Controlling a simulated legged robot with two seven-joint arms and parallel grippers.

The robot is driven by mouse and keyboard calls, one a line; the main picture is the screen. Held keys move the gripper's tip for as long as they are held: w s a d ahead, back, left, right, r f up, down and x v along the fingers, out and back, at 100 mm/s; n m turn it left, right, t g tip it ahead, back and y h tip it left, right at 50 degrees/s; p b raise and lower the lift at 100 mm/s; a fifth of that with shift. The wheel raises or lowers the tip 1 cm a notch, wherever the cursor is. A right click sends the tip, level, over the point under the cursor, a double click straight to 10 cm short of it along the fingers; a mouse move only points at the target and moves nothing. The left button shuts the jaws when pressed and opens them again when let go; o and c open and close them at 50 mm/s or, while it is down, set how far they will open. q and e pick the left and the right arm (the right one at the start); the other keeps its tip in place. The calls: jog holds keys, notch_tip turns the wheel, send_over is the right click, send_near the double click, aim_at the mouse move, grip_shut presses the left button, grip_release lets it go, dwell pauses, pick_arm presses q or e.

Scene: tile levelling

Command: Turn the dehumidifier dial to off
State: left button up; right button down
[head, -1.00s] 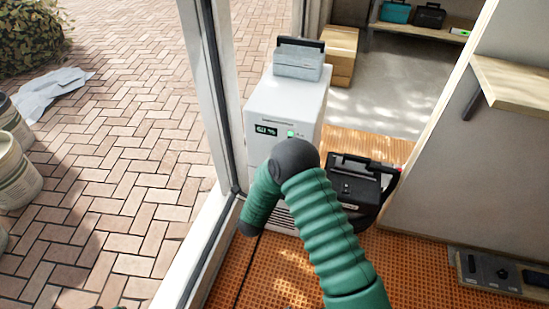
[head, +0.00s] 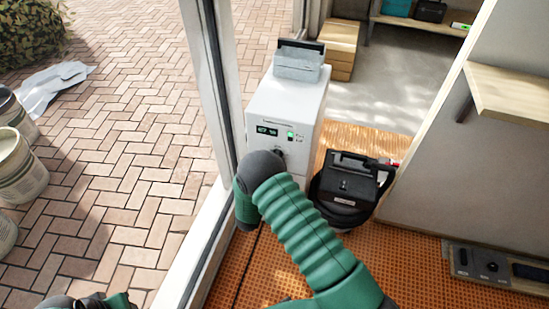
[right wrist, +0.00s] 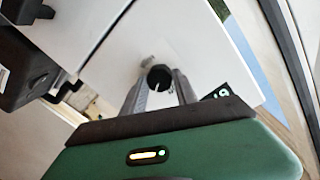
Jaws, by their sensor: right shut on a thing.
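The dehumidifier (head: 291,98) is a white box with a dark display and a small green light on its front. Its dial (right wrist: 159,76) is a round black knob in the right wrist view. My right gripper (right wrist: 160,84) has its two grey fingers on either side of the dial and is shut on it. The dial's pointer setting is too small to read. In the head view my green right arm covers the lower front of the dehumidifier and hides the right fingers. A dark and green part of my left arm shows at the bottom left corner; its fingers do not show.
A black vacuum-like machine (head: 347,188) stands close to the right of the dehumidifier. A door frame (head: 208,90) runs close on the left. Orange matting (head: 285,265) covers the floor.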

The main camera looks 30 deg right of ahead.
jog(key=n, duration=0.4)
jog(key=n+p, duration=0.1)
jog(key=n, duration=0.3)
jog(key=n+p, duration=0.1)
jog(key=n, duration=0.3)
jog(key=shift+s+a+f+h, duration=0.1)
jog(key=shift+a+f+h, duration=0.05)
jog(key=shift+f+h, duration=0.2)
jog(key=shift+n, duration=0.3)
jog(key=c, duration=1)
grip_release()
jog(key=shift+o, duration=0.3)
jog(key=shift+r, duration=0.1)
